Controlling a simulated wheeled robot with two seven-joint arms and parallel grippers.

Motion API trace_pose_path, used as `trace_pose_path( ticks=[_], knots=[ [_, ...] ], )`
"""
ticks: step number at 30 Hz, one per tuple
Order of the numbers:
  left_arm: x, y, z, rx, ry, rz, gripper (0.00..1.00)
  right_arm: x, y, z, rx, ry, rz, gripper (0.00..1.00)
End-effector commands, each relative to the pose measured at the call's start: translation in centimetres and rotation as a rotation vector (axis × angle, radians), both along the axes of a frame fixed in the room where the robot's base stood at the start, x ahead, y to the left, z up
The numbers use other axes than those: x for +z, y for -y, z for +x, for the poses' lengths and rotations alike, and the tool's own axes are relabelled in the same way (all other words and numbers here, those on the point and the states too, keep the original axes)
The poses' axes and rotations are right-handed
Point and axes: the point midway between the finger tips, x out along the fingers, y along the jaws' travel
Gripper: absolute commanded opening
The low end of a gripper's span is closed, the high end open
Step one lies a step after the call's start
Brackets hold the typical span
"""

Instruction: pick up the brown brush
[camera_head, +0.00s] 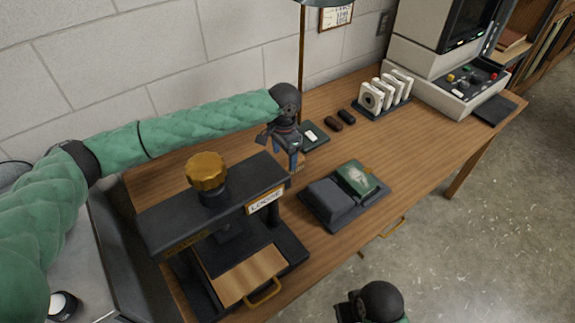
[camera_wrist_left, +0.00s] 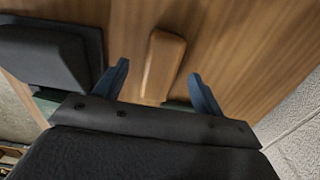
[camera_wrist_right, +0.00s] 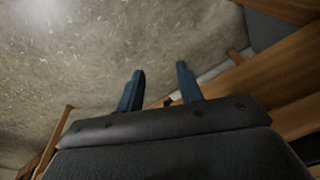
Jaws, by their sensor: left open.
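The brown brush shows in the left wrist view as a long, smooth wooden block (camera_wrist_left: 163,62) lying on the wooden table between and just beyond the fingertips. My left gripper (camera_wrist_left: 158,82) is open, with a blue finger to either side of it and no visible contact. In the head view the left gripper (camera_head: 290,155) points down over the table behind the press and hides most of what is below; a small tan bit (camera_head: 299,168) shows beside it. My right gripper (camera_wrist_right: 160,80) is open and empty over the floor, off the table's front edge.
A black press with a brass knob (camera_head: 206,170) stands close in front of the left gripper.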

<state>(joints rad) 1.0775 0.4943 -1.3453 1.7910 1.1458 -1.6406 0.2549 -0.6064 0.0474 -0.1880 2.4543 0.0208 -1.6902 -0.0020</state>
Motion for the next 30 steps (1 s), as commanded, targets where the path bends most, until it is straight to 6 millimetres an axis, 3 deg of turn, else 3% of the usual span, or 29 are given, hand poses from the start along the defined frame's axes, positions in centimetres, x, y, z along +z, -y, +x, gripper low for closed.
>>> trace_pose_path(
  ticks=[4,13,23,30],
  knots=[
    [-1.3,0.3,0.4,0.0,-0.001,0.002,0.69,0.0,0.3,0.1,-0.004,-0.012,-0.01,0.36],
    [-4.4,0.5,0.7,0.0,-0.001,0.001,0.69,-4.4,0.1,1.2,-0.003,-0.016,-0.016,0.36],
    [-5.1,0.5,0.7,0.0,0.001,0.001,0.69,-5.1,0.0,1.4,-0.004,-0.015,-0.016,0.36],
    [-5.1,0.5,0.7,-0.001,0.001,0.001,0.24,-5.0,0.0,1.4,-0.004,-0.014,-0.016,0.36]
  ],
)
